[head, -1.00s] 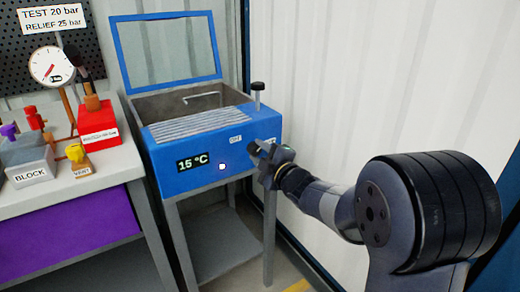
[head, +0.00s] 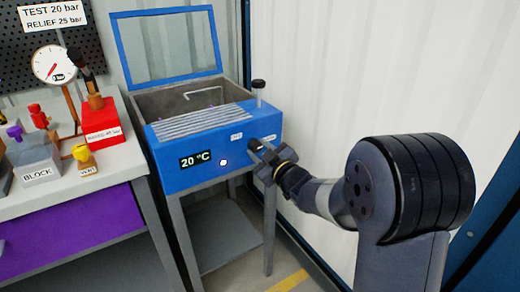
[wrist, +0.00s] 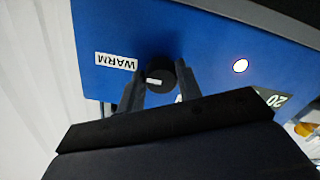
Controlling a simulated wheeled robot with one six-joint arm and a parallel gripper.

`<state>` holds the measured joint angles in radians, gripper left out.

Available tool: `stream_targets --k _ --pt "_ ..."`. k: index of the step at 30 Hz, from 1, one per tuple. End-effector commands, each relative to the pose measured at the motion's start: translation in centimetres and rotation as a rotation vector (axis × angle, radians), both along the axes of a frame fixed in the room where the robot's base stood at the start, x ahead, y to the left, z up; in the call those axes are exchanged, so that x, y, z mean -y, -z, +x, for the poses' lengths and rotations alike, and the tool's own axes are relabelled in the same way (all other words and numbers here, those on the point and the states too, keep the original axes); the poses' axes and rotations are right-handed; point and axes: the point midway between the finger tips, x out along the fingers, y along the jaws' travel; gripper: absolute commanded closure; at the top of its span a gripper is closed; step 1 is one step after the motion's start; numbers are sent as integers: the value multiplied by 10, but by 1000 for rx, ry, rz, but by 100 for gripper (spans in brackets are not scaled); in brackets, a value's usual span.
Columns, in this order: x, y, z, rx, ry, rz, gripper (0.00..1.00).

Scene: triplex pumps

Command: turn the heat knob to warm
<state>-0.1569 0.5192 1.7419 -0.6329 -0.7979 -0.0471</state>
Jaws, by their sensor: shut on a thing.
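The black round heat knob (wrist: 160,72) is on the blue front panel of the bath (head: 215,175). My gripper (wrist: 160,84) is shut on it in the wrist view, one finger on each side. The knob's white mark lies toward the left of that view, the side of the white WARM label (wrist: 116,62), which appears upside down. In the head view my gripper (head: 260,155) is at the panel's right end and hides the knob. The display (head: 195,159) reads 20 °C, and a small light (head: 223,162) beside it glows.
The bath has a raised lid frame (head: 168,46) and a black-topped post (head: 258,92) at its right. A bench (head: 120,165) with gauge, block and valves stands to the left. A pale corrugated wall (head: 370,70) is close on the right.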

Motion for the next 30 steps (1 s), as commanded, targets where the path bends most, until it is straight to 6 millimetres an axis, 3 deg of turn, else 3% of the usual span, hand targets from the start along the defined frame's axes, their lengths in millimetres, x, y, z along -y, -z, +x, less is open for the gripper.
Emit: stream_targets --k 14,15,22,30 --pt "0 2 0 -12 1 11 89" --pt "0 2 0 -12 1 12 63" --pt "0 1 0 -10 0 10 45" --pt "1 0 -1 -8 0 10 45"
